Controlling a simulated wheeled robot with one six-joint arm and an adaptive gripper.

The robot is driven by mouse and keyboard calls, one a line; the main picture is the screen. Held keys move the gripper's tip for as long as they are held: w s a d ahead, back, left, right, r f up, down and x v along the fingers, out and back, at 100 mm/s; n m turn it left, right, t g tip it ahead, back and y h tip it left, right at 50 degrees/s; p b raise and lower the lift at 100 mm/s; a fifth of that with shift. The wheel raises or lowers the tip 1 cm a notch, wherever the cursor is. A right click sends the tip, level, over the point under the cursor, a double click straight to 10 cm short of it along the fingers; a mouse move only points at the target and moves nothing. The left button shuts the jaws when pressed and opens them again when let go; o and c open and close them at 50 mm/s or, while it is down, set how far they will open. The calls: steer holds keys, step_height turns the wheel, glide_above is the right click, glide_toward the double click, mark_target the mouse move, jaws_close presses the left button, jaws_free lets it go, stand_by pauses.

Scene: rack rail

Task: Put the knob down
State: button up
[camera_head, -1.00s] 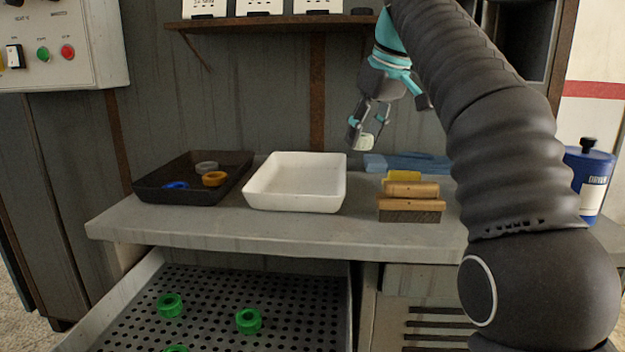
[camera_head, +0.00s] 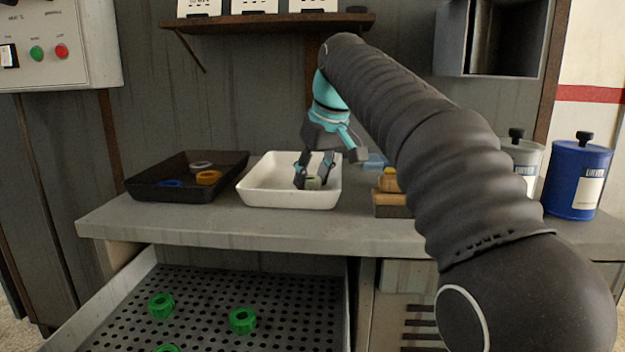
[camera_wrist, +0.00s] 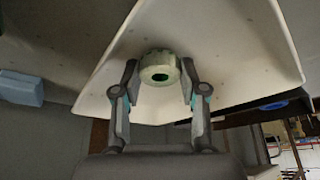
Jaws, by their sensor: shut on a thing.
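The tray's white floor also shows behind the knob in the wrist view (camera_wrist: 225,60). I cannot tell whether the knob touches the tray floor.
A black tray (camera_head: 140,189) with several rings stands left of the white tray. Wooden brushes (camera_head: 391,203) and a blue cloth (camera_head: 376,161) lie to the right. Blue (camera_head: 577,180) and grey canisters stand farther right. An open perforated drawer (camera_head: 215,300) below holds green knobs (camera_head: 243,320).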

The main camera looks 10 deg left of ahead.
steer(key=o, duration=1.3)
steer(key=shift+c, duration=0.2)
steer(key=p+v, duration=0.2)
steer(key=v, duration=1)
steer(key=shift+w+r, duration=0.1)
